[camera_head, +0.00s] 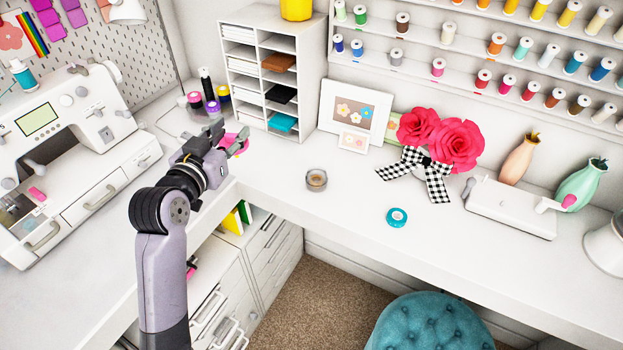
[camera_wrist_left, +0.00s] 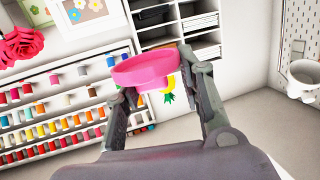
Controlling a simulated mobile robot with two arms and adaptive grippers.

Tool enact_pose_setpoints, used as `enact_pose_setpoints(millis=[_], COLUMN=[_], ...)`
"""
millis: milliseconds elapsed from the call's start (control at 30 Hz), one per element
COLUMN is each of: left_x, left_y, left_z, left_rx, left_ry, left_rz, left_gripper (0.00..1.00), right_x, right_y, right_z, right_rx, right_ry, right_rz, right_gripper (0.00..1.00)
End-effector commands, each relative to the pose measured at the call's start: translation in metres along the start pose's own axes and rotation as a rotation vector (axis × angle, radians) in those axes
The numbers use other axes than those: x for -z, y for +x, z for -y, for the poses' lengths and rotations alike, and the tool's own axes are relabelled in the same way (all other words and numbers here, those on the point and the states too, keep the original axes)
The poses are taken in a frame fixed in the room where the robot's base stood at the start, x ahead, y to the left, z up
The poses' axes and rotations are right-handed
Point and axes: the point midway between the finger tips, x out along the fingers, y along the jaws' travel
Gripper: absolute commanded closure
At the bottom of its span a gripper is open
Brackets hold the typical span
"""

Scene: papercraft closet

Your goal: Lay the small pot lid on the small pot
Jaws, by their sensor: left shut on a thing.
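My left gripper (camera_head: 222,150) is shut on a pink round piece that looks like the small pot lid (camera_wrist_left: 143,70). In the left wrist view the lid sits between the two fingers, its wide rim towards the camera and tilted. In the head view the lid (camera_head: 240,138) shows only partly, behind the fingers, in front of the cubby shelf. A small round grey container with a brownish inside, which looks like the small pot (camera_head: 316,181), stands on the desk to the right, apart from the gripper. My right gripper is not in view.
A teal ring (camera_head: 397,217) lies right of the pot. Behind stand a white cubby shelf (camera_head: 247,119), picture frames (camera_head: 379,112) and red paper flowers (camera_head: 455,146). A sewing machine (camera_head: 75,125) stands at the left. The desk around the pot is clear.

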Motion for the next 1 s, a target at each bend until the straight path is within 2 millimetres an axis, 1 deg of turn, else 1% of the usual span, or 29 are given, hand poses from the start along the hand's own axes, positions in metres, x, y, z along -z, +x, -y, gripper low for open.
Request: enact_pose_setpoints(millis=[167,500,733,767,867,967,1000], left_x=[0.0,0.0,-0.002,-0.005,-0.021,-0.047,-0.058], left_y=[0.0,0.0,-0.001,-0.002,-0.01,-0.027,-0.036], left_z=[0.0,0.0,0.0,0.0,-0.002,-0.005,-0.006], left_rx=[0.0,0.0,0.002,0.005,0.024,0.06,0.078], left_ry=[0.0,0.0,-0.001,-0.002,-0.007,-0.017,-0.02], left_rz=[0.0,0.0,0.001,0.002,0.008,0.013,0.015], left_gripper=[0.75,0.75,0.75,0.75,0.75,0.75,0.75], right_x=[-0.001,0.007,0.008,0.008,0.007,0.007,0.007], right_y=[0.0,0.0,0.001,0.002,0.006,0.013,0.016], right_z=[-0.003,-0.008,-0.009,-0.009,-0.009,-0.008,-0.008], right_rx=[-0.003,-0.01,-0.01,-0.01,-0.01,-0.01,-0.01], right_ry=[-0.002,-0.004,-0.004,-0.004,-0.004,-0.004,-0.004], right_rz=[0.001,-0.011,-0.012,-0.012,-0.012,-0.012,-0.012], right_gripper=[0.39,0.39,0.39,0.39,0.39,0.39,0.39])
